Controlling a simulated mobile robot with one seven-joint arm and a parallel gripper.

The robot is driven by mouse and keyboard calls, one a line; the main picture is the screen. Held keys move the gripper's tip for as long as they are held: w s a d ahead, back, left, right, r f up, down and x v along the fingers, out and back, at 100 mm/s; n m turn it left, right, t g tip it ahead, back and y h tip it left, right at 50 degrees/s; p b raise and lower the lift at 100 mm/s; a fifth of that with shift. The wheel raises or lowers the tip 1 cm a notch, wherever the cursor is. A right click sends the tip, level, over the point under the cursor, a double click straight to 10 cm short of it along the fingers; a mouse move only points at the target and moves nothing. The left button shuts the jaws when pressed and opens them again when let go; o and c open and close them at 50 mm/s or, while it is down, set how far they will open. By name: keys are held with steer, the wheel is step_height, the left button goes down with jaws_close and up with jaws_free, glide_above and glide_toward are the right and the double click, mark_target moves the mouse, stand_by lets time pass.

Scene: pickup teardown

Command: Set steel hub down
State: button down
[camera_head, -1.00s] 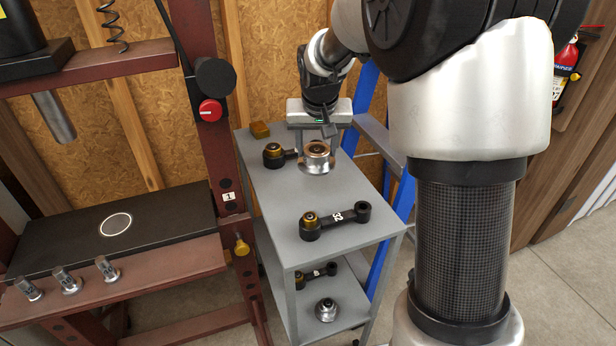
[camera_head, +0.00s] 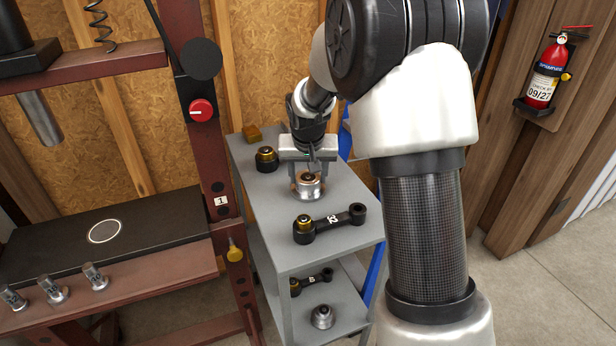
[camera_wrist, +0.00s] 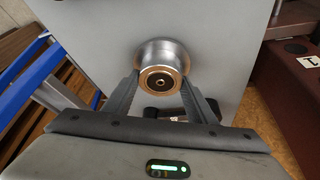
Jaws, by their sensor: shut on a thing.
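The steel hub (camera_head: 308,187) is a round silver piece with a copper-coloured ring and dark centre. It is at the top shelf of the grey cart (camera_head: 270,191), in the middle, behind the black arm marked 32. My gripper (camera_head: 308,178) points down with its fingers on either side of the hub and is shut on it. In the wrist view the hub (camera_wrist: 165,57) sits between the two fingertips (camera_wrist: 162,83). I cannot tell whether its underside touches the shelf.
A black link arm (camera_head: 330,222) lies in front of the hub. Another brass-topped black part (camera_head: 266,158) and a brass block (camera_head: 252,133) are behind it. The lower shelf holds another link arm (camera_head: 312,281) and a silver hub (camera_head: 322,316). A red press frame (camera_head: 205,150) stands left.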

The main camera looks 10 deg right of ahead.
steer(key=shift+r, duration=0.1)
steer(key=c, duration=0.8)
jaws_free()
steer(key=shift+f, duration=0.2)
steer(key=shift+o, duration=0.2)
